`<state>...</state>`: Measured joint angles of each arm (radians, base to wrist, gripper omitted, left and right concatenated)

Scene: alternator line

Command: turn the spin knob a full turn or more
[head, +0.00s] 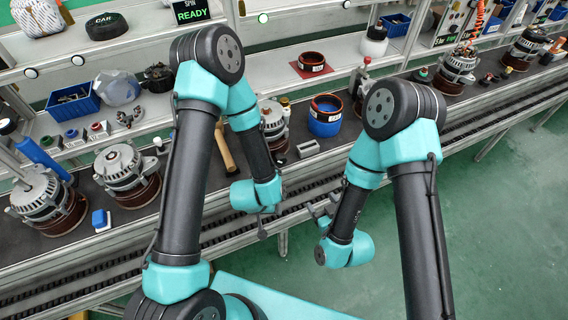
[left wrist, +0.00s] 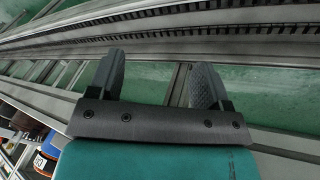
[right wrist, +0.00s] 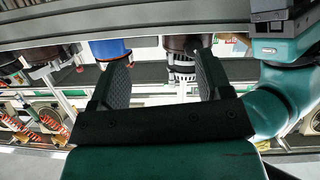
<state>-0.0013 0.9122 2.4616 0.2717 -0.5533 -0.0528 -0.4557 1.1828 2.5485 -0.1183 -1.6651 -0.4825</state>
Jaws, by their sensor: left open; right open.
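I cannot tell with certainty which part is the spin knob. A dark screen reading SPIN READY (head: 191,11) hangs at the back, upper left. An alternator (head: 272,118) stands on the line behind my left forearm, which partly hides it. My left gripper (head: 266,224) is open and empty over the front rail of the line; its two fingers also show apart in the left wrist view (left wrist: 158,85). My right gripper (head: 318,212) is open and empty just right of it, in front of the line. Its fingers stand apart in the right wrist view (right wrist: 160,82). Neither gripper touches an object.
More alternators stand at left (head: 127,175) and right (head: 458,68). A blue-and-brown cylinder (head: 325,118), a grey block (head: 308,148) and a wooden-handled tool (head: 224,148) are near the middle. Small button boxes (head: 97,131) sit at left. Green floor (head: 480,220) is clear at lower right.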

